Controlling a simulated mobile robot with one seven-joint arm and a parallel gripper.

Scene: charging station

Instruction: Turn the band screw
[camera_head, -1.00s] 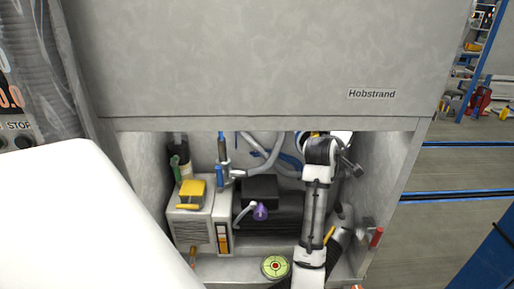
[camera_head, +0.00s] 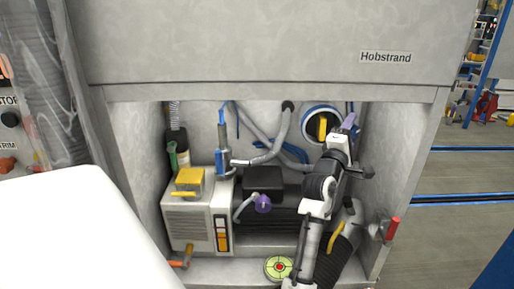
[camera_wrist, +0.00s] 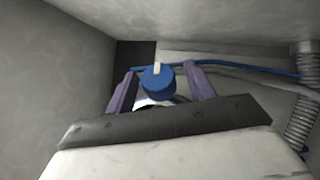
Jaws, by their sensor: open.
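A round blue knob (camera_wrist: 157,82) with a pale ridge on top shows in the wrist view; it may be the band screw, but I cannot be sure. A curved white and dark piece lies just below it. My gripper (camera_wrist: 162,72) is open, with one purple finger on each side of the knob. I cannot tell whether either finger touches it. In the head view my gripper (camera_head: 348,122) reaches into the right back of the open compartment, beside a blue-rimmed round opening (camera_head: 304,121) with a yellow handle (camera_head: 322,127). The knob is not clear there.
Grey hoses (camera_head: 281,133) and blue cables run along the back wall. A beige box (camera_head: 187,224) with a yellow block stands at left, beside a black unit (camera_head: 263,180). A red handle (camera_head: 393,229) sits at the right edge. The compartment's walls and top edge enclose my arm.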

